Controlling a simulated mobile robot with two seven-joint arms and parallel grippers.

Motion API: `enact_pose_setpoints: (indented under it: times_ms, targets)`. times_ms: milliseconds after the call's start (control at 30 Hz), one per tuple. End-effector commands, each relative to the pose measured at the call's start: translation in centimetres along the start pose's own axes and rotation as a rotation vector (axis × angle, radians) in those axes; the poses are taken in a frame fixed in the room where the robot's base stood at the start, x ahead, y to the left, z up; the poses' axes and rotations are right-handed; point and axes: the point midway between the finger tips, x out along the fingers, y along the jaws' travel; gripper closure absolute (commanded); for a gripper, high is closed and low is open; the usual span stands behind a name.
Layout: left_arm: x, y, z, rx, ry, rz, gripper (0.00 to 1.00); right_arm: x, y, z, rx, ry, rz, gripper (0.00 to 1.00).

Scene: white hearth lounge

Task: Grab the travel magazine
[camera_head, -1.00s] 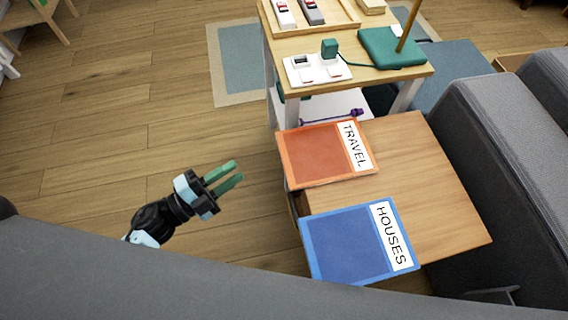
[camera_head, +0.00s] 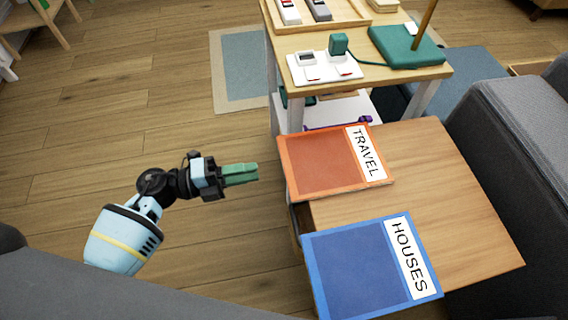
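The travel magazine (camera_head: 325,163) has an orange cover and a white strip reading TRAVEL. It lies flat at the far left of a wooden side table, its left edge slightly past the tabletop. A blue HOUSES magazine (camera_head: 357,268) lies nearer on the same table. My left gripper (camera_head: 257,173) is left of the travel magazine, pointing right at its left edge, with a small gap in the picture. Its green fingers overlap from this angle, so their opening is hidden. Nothing shows in them. My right gripper is out of view.
The side table (camera_head: 455,215) has bare wood right of the magazines. Behind it stands a taller table (camera_head: 385,82) with a green lamp base (camera_head: 405,47) and a white socket strip (camera_head: 322,70). Grey sofas flank the right and front. The floor at left is clear.

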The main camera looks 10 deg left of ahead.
Motion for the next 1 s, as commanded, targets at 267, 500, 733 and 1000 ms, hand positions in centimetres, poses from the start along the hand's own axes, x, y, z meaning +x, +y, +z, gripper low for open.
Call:
enact_pose_setpoints:
  times_ms: [267,500,733,1000]
  targets:
    - [3.7,0.0,0.0,-0.001,0.0,-0.003,0.75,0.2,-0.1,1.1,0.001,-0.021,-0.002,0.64]
    - [6.3,0.0,0.1,0.0,0.0,-0.001,0.75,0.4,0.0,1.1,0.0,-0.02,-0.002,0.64]
    - [7.6,0.0,0.1,0.0,-0.001,-0.001,0.75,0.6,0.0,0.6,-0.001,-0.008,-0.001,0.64]
    - [7.7,0.0,0.1,0.0,-0.002,0.0,0.75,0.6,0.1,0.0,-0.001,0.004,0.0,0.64]
